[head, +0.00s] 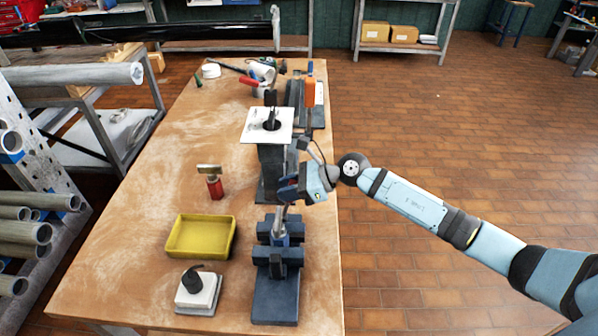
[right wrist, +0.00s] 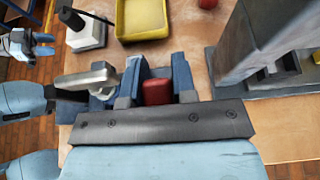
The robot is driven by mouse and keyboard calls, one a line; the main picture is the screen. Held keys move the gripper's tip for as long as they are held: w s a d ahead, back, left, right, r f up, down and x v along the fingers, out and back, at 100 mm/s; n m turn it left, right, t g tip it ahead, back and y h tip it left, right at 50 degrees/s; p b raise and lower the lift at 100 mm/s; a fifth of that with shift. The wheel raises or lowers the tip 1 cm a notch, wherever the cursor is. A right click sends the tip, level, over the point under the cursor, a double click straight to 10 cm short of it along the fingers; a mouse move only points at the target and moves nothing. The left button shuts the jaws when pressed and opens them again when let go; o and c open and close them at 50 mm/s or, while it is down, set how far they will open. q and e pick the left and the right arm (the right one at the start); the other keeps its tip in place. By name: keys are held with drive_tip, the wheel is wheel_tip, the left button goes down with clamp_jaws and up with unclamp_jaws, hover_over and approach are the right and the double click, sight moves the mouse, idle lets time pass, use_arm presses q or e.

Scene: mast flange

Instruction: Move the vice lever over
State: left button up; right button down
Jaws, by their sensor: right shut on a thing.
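The blue-grey vice (head: 277,258) stands near the front right edge of the wooden bench. A grey lever (head: 282,222) rises from it towards my right gripper (head: 287,189), which comes in from the right. In the right wrist view, the right gripper (right wrist: 157,82) is shut on a red block-like piece, apparently the lever's grip (right wrist: 157,92). The gripper hides most of the join. My left gripper (right wrist: 44,44) shows small at the left of the right wrist view, its fingers apart and empty. The head view does not show it.
A dark column (head: 272,175) with a white plate (head: 256,132) stands just behind the vice. A yellow tray (head: 198,252), a white block with a black top (head: 198,298) and a red-handled tool (head: 214,187) are left of it. Floor is clear right of the bench.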

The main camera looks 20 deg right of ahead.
use_arm(q)
drive_tip(key=shift+d+r+p, duration=0.1)
drive_tip(key=shift+r+p, duration=2.05)
drive_tip(key=shift+r, duration=0.7)
use_arm(e)
drive_tip(key=shift+w+a+r+g+h, duration=0.1)
drive_tip(key=shift+w+a+g+h, duration=0.2)
drive_tip(key=shift+a+h, duration=0.3)
drive_tip(key=shift+w+a+g+h, duration=0.3)
drive_tip(key=shift+a+h, duration=0.3)
drive_tip(key=c, duration=1.1)
unclamp_jaws()
drive_tip(key=shift+o, duration=0.9)
drive_tip(key=shift+a, duration=0.15)
